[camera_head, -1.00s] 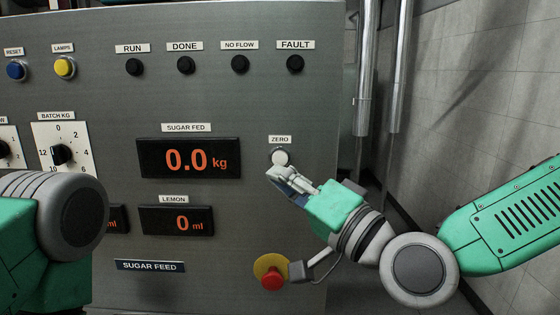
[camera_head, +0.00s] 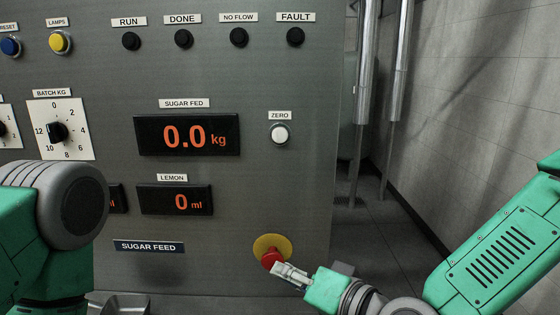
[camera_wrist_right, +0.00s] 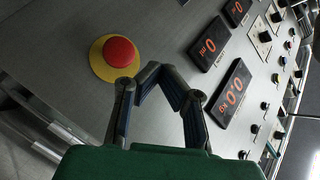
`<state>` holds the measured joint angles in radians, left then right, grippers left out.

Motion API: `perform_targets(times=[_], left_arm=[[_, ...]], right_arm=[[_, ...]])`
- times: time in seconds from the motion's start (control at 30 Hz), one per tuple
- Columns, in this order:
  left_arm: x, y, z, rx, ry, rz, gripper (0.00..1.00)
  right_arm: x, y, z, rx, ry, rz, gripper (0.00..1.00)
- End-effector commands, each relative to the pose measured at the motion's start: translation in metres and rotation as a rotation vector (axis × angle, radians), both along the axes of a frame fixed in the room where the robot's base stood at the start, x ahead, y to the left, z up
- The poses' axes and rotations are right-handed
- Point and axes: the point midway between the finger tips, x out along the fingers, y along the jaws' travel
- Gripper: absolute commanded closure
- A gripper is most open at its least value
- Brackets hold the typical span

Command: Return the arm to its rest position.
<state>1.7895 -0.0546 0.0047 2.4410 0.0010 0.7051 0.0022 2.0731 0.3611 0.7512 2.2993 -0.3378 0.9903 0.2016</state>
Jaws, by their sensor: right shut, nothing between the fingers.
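My right gripper (camera_head: 289,275) is shut and empty at the lower right of the panel. In the head view its tips overlap the red emergency button (camera_head: 270,257) on its yellow disc; whether they touch cannot be told there. In the right wrist view the red button (camera_wrist_right: 119,51) shows whole, just beyond the fingers (camera_wrist_right: 160,90). The white ZERO button (camera_head: 280,134) is uncovered, above the gripper. My left arm shows at the left edge, but its gripper is out of view.
The grey panel (camera_head: 230,240) carries a SUGAR FED display (camera_head: 188,135) reading 0.0 kg and a LEMON display (camera_head: 175,200) reading 0 ml. Dark lamps line the top. Vertical pipes (camera_head: 365,90) stand right of the panel, with open floor beside them.

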Motion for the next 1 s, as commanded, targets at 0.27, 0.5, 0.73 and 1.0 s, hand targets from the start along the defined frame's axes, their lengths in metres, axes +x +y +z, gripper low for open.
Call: perform_targets(times=[0.27,0.5,0.73,1.0], left_arm=[[0.000,0.000,-0.032,0.000,0.000,0.000,0.69],[0.000,0.000,-0.058,0.000,0.000,0.000,0.69],[0.000,0.000,-0.077,0.000,0.000,0.000,0.69],[0.000,0.000,-0.081,0.000,0.000,0.000,0.69]], right_arm=[[-0.075,-0.056,-0.201,-0.375,0.294,0.056,1.00],[-0.164,-0.149,-0.332,-0.724,0.546,0.111,1.00],[-0.234,-0.242,-0.392,-1.006,0.734,0.151,1.00],[-0.256,-0.276,-0.400,-1.105,0.796,0.158,1.00]])
